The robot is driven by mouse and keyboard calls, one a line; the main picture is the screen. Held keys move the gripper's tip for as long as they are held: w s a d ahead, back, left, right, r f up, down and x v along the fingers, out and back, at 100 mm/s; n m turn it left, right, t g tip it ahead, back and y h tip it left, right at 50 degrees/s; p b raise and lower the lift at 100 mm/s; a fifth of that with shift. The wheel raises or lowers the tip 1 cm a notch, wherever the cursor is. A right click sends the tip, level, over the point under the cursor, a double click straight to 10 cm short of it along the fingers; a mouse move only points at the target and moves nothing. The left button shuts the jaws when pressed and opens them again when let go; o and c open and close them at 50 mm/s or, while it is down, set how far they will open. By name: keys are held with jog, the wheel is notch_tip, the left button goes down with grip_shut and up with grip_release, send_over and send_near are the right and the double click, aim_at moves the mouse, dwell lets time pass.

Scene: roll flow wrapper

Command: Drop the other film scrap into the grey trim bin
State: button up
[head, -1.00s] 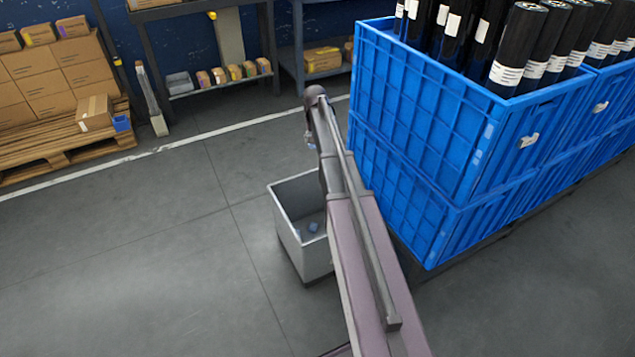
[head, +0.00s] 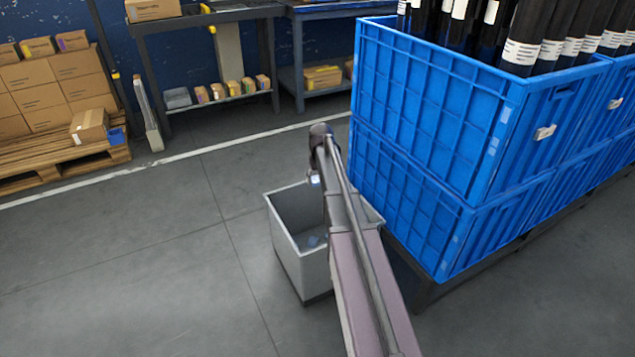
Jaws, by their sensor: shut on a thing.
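The grey trim bin (head: 305,270) stands on the floor left of the blue crates, open at the top. A small bluish film scrap (head: 313,241) lies on its bottom. My arm reaches across the bin's right part and hides some of it. My gripper (head: 314,176) is small in the head view, at the far end of the arm, and appears over the bin's back rim. It is shut on the other film scrap (head: 315,180), a pale bluish bit below the arm's end. The fingers are mostly hidden.
Stacked blue crates (head: 430,120) holding black rolls (head: 530,35) stand close right of the arm and bin. A pallet (head: 65,165) with cartons is at the left. A shelf (head: 220,100) with small boxes is at the back. The floor left of the bin is clear.

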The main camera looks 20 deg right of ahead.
dwell(0.4)
jog(key=shift+f+b, duration=3)
jog(key=o, duration=0.6)
jog(key=shift+r, duration=0.15)
notch_tip(320, 180, up, 7)
jog(key=p, duration=0.7)
jog(key=shift+w, duration=0.1)
jog(key=w+r+m+p, duration=0.2)
jog(key=r+m+p, duration=0.1)
jog(key=r+p, duration=0.4)
jog(key=w+d+r+m+h+p, duration=0.1)
jog(key=w+r+m+p, duration=0.1)
jog(key=r+p, duration=0.6)
jog(key=w+r+m+p, duration=0.2)
jog(key=r+m+p, duration=0.3)
jog(key=r+p, duration=0.3)
jog(key=shift+w+d+g, duration=0.1)
jog(key=shift+d+g, duration=0.25)
jog(key=shift+g, duration=0.05)
